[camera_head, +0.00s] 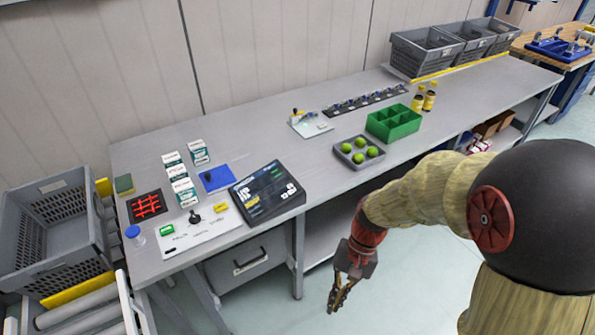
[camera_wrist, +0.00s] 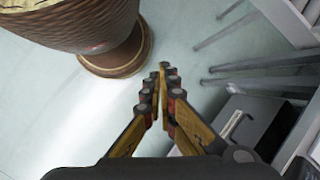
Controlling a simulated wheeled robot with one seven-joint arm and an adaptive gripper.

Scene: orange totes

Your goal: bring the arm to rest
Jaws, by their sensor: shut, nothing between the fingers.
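My gripper (camera_head: 338,298) hangs below the bench-top level in front of the bench, pointing down over the floor. In the wrist view the fingers of my gripper (camera_wrist: 162,72) come together at the tips, with nothing between them. My arm reaches in from the right of the head view, bent, and touches nothing that I can see. The grey workbench (camera_head: 290,140) stands behind it, apart from the gripper.
On the bench are a black display box (camera_head: 265,192), a tray of green balls (camera_head: 359,151), a green divided bin (camera_head: 394,123) and two yellow bottles (camera_head: 424,99). A grey drawer unit (camera_wrist: 248,122) stands under the bench. The floor (camera_head: 420,265) around the gripper is clear.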

